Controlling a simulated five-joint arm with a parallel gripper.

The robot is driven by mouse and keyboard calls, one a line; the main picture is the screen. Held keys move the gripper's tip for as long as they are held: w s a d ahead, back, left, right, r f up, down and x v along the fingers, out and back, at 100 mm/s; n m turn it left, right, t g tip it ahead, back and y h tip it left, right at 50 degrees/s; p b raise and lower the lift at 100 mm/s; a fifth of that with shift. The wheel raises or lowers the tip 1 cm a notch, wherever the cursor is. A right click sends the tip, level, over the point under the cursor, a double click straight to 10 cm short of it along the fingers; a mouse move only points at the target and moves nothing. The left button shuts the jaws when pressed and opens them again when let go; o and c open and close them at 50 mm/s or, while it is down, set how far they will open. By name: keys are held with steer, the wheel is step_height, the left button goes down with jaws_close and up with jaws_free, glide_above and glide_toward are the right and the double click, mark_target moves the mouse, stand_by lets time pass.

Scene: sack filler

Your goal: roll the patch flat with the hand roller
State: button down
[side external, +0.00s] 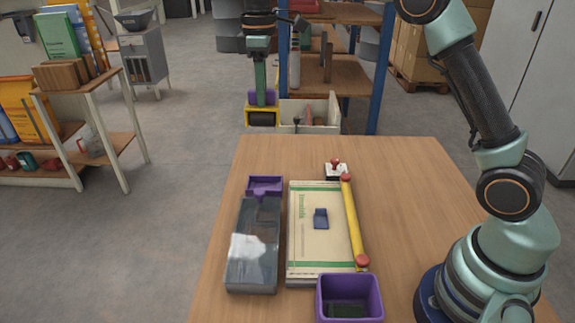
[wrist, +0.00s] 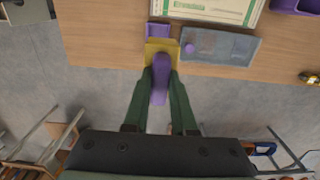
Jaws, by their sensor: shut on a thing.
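My gripper (side external: 262,98) hangs beyond the far edge of the table, clear of the sack. In the wrist view my gripper (wrist: 162,80) has its green fingers shut on the purple handle of the hand roller (wrist: 160,48), whose yellow head points toward the table. The roller (side external: 262,117) also shows in the side view, apart from the tabletop. A small dark blue patch (side external: 321,218) lies on the beige sack (side external: 305,255) with green print. The sack lies flat on the table; part of it shows in the wrist view (wrist: 215,8).
A clear-lidded grey tray (side external: 256,262) with a purple end section (side external: 265,186) lies left of the sack. A yellow bar (side external: 354,225) with red ends runs along its right edge. A purple bin (side external: 349,297) stands in front. A red-knobbed device (side external: 336,169) stands behind.

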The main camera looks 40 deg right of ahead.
steer(key=s+f, duration=0.5)
steer(key=s, duration=0.5)
steer(key=s+f, duration=0.6)
steer(key=s, duration=0.3)
steer(key=shift+s+a+f, duration=0.1)
steer(key=shift+a+f, duration=0.05)
steer(key=shift+f, duration=2.95)
steer(key=shift+f, duration=0.25)
steer(key=shift+w+d, duration=1.4)
steer(key=shift+w, duration=0.05)
steer(key=shift+s, duration=0.1)
steer(key=shift+s+a, duration=1.35)
steer(key=shift+a, duration=0.05)
step_height(320, 180, up, 7)
